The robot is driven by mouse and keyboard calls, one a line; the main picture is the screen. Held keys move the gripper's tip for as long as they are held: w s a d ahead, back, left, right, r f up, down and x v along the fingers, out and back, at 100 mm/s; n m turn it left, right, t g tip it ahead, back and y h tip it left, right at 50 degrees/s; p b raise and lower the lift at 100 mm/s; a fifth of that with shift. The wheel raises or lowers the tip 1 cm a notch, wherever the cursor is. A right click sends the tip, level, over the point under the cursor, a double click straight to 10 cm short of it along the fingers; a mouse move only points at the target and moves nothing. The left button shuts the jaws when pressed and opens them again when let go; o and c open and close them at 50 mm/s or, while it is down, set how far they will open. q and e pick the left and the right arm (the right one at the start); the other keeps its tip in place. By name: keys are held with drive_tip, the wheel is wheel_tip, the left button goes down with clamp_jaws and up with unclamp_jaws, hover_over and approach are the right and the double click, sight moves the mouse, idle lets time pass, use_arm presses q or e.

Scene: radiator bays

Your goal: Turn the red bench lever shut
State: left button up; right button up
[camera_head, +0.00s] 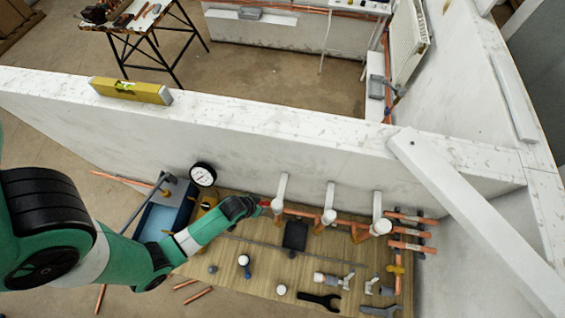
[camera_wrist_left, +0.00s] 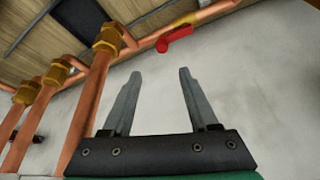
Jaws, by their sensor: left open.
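The red bench lever (camera_wrist_left: 174,40) sits on a brass valve body (camera_wrist_left: 185,21) on a copper pipe in the left wrist view. It points roughly along the pipe. In the head view only a small bit of red (camera_head: 264,203) shows at the tip of my left gripper (camera_head: 256,207). In the wrist view my left gripper (camera_wrist_left: 159,72) is open, with nothing between its fingers. The lever is just beyond the fingertips, apart from them in the picture. My right gripper is not in view.
A pressure gauge (camera_head: 203,174) and a blue box (camera_head: 165,215) are near my left arm. White-topped copper pipes (camera_head: 329,205) rise right of the gripper. Loose fittings and a black wrench (camera_head: 319,300) lie on the wooden board (camera_head: 240,292). A white wall (camera_head: 250,120) stands behind.

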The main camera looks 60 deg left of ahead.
use_arm(q)
drive_tip(key=b, duration=0.5)
hover_over(267, 203)
drive_tip(key=s+d, duration=0.1)
drive_tip(key=s, duration=0.2)
wheel_tip(267, 203, down, 6)
drive_tip(key=x, duration=0.2)
drive_tip(key=b+x, duration=0.1)
drive_tip(key=x, duration=0.2)
drive_tip(key=shift+w, duration=0.35)
clamp_jaws()
